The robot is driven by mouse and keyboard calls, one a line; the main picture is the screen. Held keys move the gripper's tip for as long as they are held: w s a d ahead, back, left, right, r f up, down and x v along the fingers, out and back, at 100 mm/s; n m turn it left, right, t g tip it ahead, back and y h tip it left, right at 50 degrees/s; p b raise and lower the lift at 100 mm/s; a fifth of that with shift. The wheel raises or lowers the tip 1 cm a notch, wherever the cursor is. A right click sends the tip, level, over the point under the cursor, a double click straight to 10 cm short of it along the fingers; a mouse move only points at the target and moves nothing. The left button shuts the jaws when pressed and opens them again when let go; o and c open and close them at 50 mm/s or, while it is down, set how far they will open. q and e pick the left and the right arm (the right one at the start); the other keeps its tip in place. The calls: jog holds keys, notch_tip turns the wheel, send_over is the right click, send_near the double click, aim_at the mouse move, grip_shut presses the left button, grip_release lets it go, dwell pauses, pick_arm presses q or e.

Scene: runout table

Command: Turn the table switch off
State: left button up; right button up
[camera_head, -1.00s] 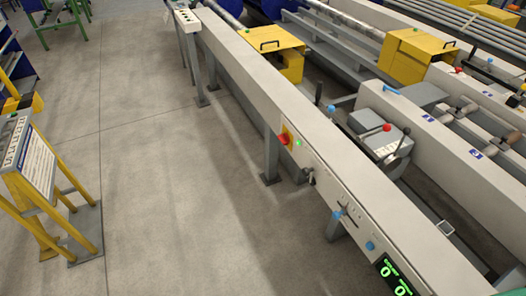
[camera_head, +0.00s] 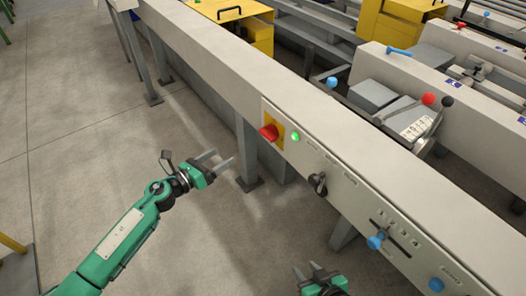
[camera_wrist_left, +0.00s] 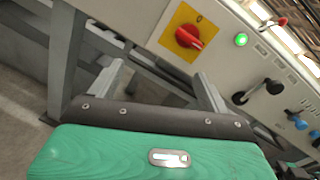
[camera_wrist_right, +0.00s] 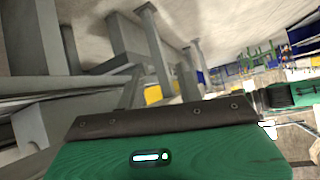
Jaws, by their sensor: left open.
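A red rotary switch (camera_head: 268,132) on a yellow plate (camera_head: 277,142) sits on the front face of the long pale table beam, beside a lit green lamp (camera_head: 295,137). In the left wrist view the red switch (camera_wrist_left: 188,37) shows a handle lying slanted, with a "0" mark above it. My left gripper (camera_head: 220,161) is open and empty, to the left of the switch and apart from it. My right gripper (camera_head: 314,270) is at the bottom of the head view, partly cut off; its jaw opening is unclear.
A black knob (camera_head: 318,184) and blue knobs (camera_head: 376,241) are on the same panel, to the right. The beam (camera_head: 226,75) runs diagonally on grey legs (camera_head: 246,155). A yellow box (camera_head: 243,28) stands behind it. The floor at left is clear.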

aim_at(264, 136)
pick_arm(q)
jog(key=w+d+r+m, duration=0.1)
jog(key=w+d+m, duration=0.1)
jog(key=d, duration=0.2)
jog(key=w+d+r+m+g+h+b, duration=0.1)
jog(key=d, duration=0.3)
jog(key=w+d+r+m, duration=0.1)
jog(key=w+d+m, duration=0.1)
jog(key=d, duration=0.2)
jog(key=shift+w+d+m+g+h, duration=0.3)
jog(key=shift+g+h, duration=0.1)
jog(key=shift+w+d, duration=0.4)
jog(key=shift+d, duration=0.2)
pick_arm(e)
jog(key=shift+t, duration=0.6)
jog(key=shift+s+r, duration=0.15)
jog(key=shift+r, duration=2.45)
pick_arm(q)
jog(key=shift+c, duration=0.4)
jog(key=c, duration=0.9)
pick_arm(e)
jog(key=shift+s+y, duration=0.1)
jog(key=shift+y, duration=0.2)
